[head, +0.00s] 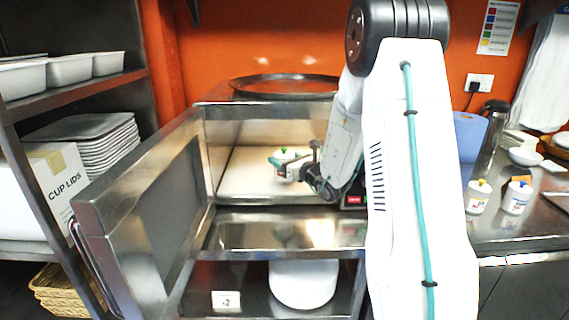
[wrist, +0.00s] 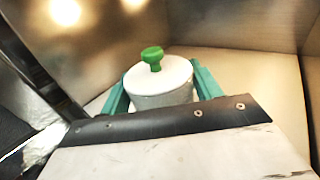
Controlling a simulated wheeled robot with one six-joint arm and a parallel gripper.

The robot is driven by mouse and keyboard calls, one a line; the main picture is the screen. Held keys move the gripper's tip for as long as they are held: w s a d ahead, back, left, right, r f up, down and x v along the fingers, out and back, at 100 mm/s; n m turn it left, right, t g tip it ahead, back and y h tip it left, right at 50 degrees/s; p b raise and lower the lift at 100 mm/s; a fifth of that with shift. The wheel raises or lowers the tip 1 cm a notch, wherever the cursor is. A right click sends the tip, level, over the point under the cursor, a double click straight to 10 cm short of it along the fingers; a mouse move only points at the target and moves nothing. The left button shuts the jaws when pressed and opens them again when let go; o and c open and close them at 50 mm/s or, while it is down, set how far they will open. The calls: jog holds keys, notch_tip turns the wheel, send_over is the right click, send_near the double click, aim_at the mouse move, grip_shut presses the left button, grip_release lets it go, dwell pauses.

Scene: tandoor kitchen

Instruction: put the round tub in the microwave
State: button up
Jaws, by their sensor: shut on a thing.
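The round tub (wrist: 158,82) is white with a flat lid and a green knob. In the wrist view it sits upright between the two green fingers of my gripper (wrist: 160,88), which is shut on it. In the head view the tub (head: 290,160) is inside the open microwave (head: 222,138), above its pale floor, and my gripper (head: 290,168) reaches in from the right. I cannot tell whether the tub touches the floor. The microwave door (head: 150,215) is swung wide open to the left. My arm hides the microwave's right side.
A round dark tray (head: 285,86) lies on top of the microwave. A steel shelf (head: 285,230) is below its opening. Shelves with white containers (head: 70,69) and a cup lids box (head: 55,185) are at left.

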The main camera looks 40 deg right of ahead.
jog(key=shift+f, duration=0.6)
jog(key=shift+f, duration=0.15)
jog(key=o, duration=1.3)
jog(key=shift+c, duration=0.2)
